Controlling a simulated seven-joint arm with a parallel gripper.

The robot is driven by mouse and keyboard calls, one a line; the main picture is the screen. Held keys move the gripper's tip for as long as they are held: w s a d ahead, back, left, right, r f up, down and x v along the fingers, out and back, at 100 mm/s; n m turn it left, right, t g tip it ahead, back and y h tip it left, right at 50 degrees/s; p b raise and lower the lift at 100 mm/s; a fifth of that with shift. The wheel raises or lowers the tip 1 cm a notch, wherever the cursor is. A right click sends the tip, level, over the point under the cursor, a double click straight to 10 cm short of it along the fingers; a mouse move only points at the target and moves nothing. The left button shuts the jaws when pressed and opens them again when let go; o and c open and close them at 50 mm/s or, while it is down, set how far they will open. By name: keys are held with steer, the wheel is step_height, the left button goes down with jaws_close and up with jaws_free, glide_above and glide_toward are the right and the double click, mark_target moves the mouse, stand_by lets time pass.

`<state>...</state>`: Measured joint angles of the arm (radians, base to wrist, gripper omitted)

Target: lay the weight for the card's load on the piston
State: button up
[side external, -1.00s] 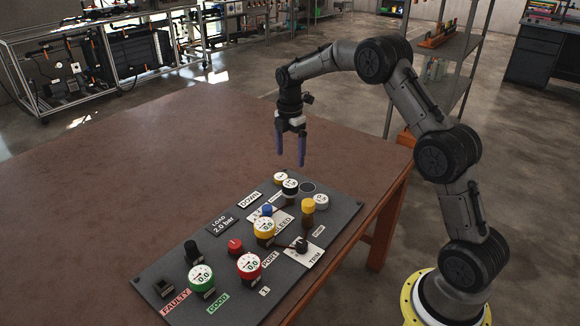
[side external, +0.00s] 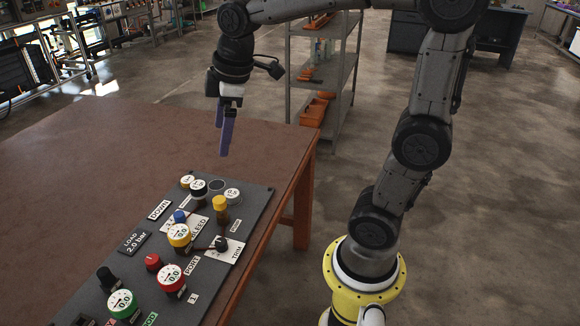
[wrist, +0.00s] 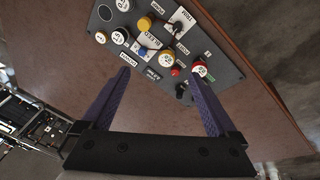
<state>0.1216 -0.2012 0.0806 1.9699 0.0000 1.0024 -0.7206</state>
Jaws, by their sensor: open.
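The load card (side external: 135,243) on the dark panel (side external: 258,195) reads "LOAD 2.0 bar". At the panel's far end are three round weights: a yellow-sided one (side external: 186,181), a black-sided one with a white top (side external: 198,188) and a grey one (side external: 232,195). My gripper (side external: 222,142) is open and empty, above the far end. Its fingers also show in the wrist view (wrist: 160,74).
The panel also carries a yellow gauge (side external: 179,236), a red gauge (side external: 171,279), a green gauge (side external: 123,303), a blue knob (side external: 180,216), a red knob (side external: 153,262) and a black trim knob (side external: 221,243). The brown table (side external: 90,170) is clear to the left.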

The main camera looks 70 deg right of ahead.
steer(key=s+a+f+m+t, duration=0.1)
steer(key=s+a+m, duration=0.1)
steer(key=s, duration=0.5)
steer(key=s+a+f+m+t, duration=0.1)
steer(key=s+m, duration=0.3)
steer(key=s, duration=0.4)
steer(key=shift+s+a+f+m, duration=0.15)
steer(key=shift+a+f+m, duration=0.3)
steer(key=shift+f, duration=0.2)
stand_by(0.5)
